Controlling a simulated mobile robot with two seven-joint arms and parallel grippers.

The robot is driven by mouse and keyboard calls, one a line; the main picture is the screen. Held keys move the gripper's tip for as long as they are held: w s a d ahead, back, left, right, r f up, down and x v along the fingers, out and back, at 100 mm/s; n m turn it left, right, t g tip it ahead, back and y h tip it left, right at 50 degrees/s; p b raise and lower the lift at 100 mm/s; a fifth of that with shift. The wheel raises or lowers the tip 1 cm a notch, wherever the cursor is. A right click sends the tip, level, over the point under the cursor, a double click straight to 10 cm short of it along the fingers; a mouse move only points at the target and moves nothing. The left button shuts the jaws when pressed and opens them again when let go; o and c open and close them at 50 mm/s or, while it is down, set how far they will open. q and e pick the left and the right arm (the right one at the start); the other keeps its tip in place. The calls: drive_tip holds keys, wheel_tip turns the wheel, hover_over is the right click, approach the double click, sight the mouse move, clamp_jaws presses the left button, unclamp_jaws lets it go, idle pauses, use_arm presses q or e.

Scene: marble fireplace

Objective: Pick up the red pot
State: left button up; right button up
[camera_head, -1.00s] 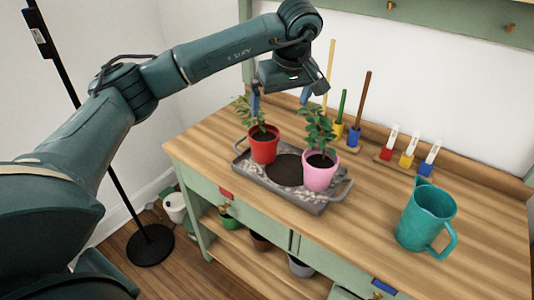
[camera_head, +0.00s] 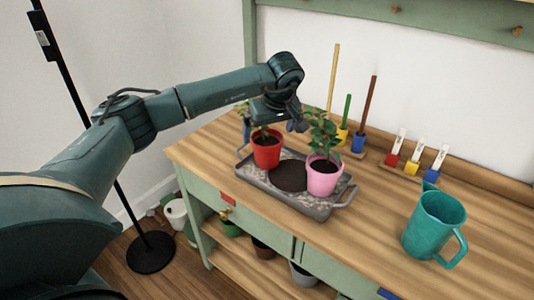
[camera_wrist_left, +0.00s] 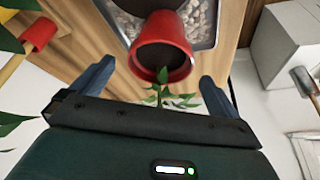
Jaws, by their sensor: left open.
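The red pot (camera_head: 267,152) holds soil and a small green plant. It stands upright at the left end of a grey tray (camera_head: 318,208) on the wooden worktop. My left gripper (camera_head: 271,127) is open above and just behind the pot, at the plant's height, and partly covers the leaves. In the left wrist view the red pot (camera_wrist_left: 162,45) is ahead, between the lines of the two open fingers, with its leaves near the gripper's palm. Whether a finger touches the pot cannot be told. My right gripper is out of view.
A pink pot (camera_head: 323,178) with a plant stands right of the red pot on the same tray, with a dark soil patch (camera_head: 287,176) between. Coloured stick holders (camera_head: 358,142) stand behind. A teal jug (camera_head: 433,225) is at the right. The worktop's front left is clear.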

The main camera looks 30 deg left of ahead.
sight(266, 135)
use_arm(q)
drive_tip(key=shift+x, duration=1.2)
